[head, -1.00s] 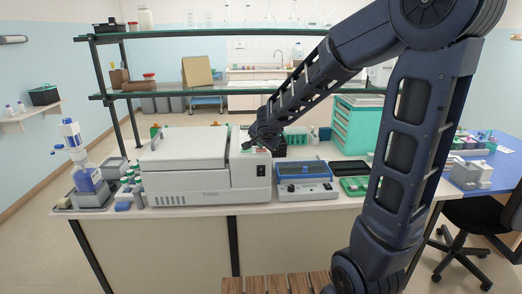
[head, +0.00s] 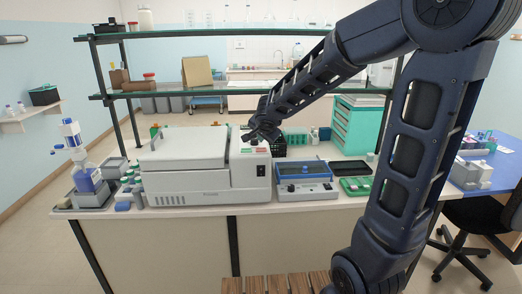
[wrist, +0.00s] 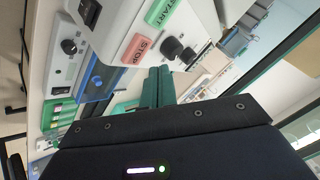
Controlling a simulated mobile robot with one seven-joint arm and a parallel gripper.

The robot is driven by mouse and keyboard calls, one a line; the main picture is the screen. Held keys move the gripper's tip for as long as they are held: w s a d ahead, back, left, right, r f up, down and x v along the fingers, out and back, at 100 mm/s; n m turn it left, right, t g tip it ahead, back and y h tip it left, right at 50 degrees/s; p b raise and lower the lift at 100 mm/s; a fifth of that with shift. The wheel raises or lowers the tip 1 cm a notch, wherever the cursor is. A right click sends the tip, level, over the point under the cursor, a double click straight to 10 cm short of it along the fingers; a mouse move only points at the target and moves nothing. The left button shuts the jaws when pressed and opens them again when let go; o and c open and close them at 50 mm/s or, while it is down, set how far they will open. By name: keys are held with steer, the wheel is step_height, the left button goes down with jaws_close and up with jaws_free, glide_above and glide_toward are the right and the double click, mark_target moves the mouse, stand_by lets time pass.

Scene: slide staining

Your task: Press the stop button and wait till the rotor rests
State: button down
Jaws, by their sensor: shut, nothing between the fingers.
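The white centrifuge (head: 185,180) stands on the bench with its lid (head: 185,147) closed, so the rotor is hidden. Its sloped panel at the right end carries a red STOP button (wrist: 138,48) and a green START button (wrist: 163,12), both clear in the wrist view. My gripper (wrist: 158,72) is shut and empty, its green fingers side by side. In the head view my gripper (head: 247,138) is over the panel. In the wrist view the fingertips lie close beside the STOP button, and a gap seems to show between them.
Black knobs (wrist: 172,47) stand on the panel near the buttons. Right of the centrifuge are a blue-topped device (head: 305,180) and a green tray (head: 355,186). A glass shelf (head: 230,93) runs above the bench, behind my arm. A blue bottle stand (head: 88,185) is at the left.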

mark_target(262, 150)
steer(key=shift+r, duration=1.8)
steer(key=shift+d, duration=0.15)
steer(key=s+d+r+n+g+h, duration=0.1)
steer(key=s+d, duration=0.4)
steer(key=d, duration=0.2)
steer(key=s+d+r+n+g+h, duration=0.1)
steer(key=s+d+h, duration=0.1)
steer(key=s+d, duration=0.4)
steer(key=s+d+f+n+g+y, duration=0.1)
steer(key=s+d+n, duration=0.2)
steer(key=s, duration=0.4)
steer(key=s+d+f+n+g+y, duration=0.1)
steer(key=s+d+n, duration=0.1)
steer(key=s+d, duration=0.2)
steer(key=s, duration=0.3)
steer(key=shift+s+d+f+n+g, duration=0.2)
steer(key=shift+s+n+g, duration=0.1)
steer(key=shift+s+n, duration=0.1)
